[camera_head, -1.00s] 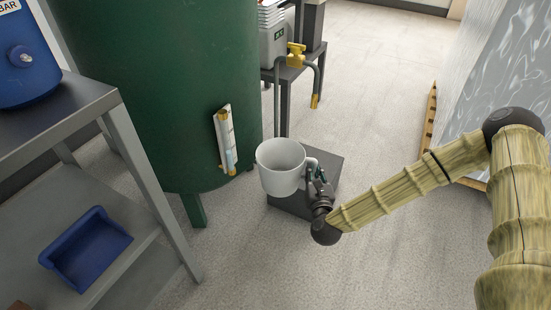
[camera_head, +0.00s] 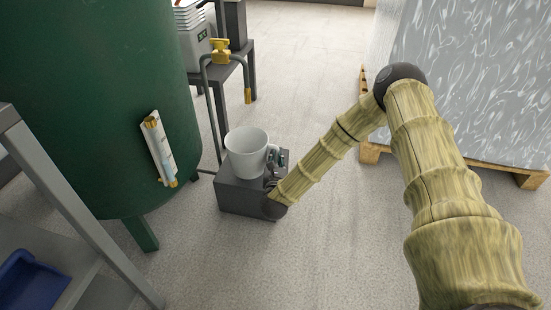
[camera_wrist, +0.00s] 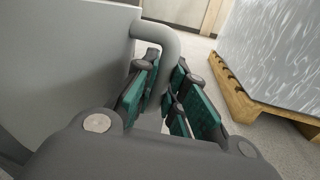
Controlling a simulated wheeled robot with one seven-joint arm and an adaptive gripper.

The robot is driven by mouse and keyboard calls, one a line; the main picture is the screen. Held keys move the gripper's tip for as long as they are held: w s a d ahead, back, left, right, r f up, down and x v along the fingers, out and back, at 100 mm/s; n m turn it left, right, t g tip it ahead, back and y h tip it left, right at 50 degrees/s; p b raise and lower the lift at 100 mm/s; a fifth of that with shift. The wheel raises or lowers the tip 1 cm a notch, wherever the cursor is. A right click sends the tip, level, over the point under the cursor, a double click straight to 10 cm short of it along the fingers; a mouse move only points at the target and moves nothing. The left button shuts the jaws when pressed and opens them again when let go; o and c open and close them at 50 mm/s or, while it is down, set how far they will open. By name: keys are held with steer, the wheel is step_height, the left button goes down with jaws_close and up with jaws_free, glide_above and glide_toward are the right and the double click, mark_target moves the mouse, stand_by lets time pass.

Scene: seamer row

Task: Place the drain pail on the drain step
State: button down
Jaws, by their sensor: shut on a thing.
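The white drain pail (camera_head: 246,152) is upright, with its handle on the right side. My gripper (camera_head: 278,164) is shut on that handle. In the wrist view the green-padded fingers (camera_wrist: 167,98) close around the grey-looking handle (camera_wrist: 170,50), and the pail's wall (camera_wrist: 70,60) fills the left. The dark grey drain step (camera_head: 240,198) is a low block on the floor. The pail appears over the step's top in the head view. I cannot tell whether its base touches the step, as the contact is unclear.
A green tank (camera_head: 90,100) with a sight gauge (camera_head: 158,148) stands left of the step. A pipe with a yellow valve (camera_head: 221,52) rises behind it. A wrapped pallet load (camera_head: 470,80) is at the right. Open floor (camera_head: 330,240) lies in front.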

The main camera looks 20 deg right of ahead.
steer(key=shift+w+d+f+b, duration=0.35)
steer(key=shift+w+f+b, duration=0.35)
steer(key=shift+w, duration=0.2)
steer(key=shift+w+d+f+b, duration=0.35)
steer(key=shift+w+f+b, duration=0.35)
steer(key=shift+w, duration=0.25)
steer(key=shift+w+d+f+b, duration=0.35)
steer(key=shift+w+f+b, duration=0.3)
steer(key=shift+w, duration=0.25)
steer(key=shift+f, duration=0.15)
steer(key=c, duration=1.5)
jaws_free()
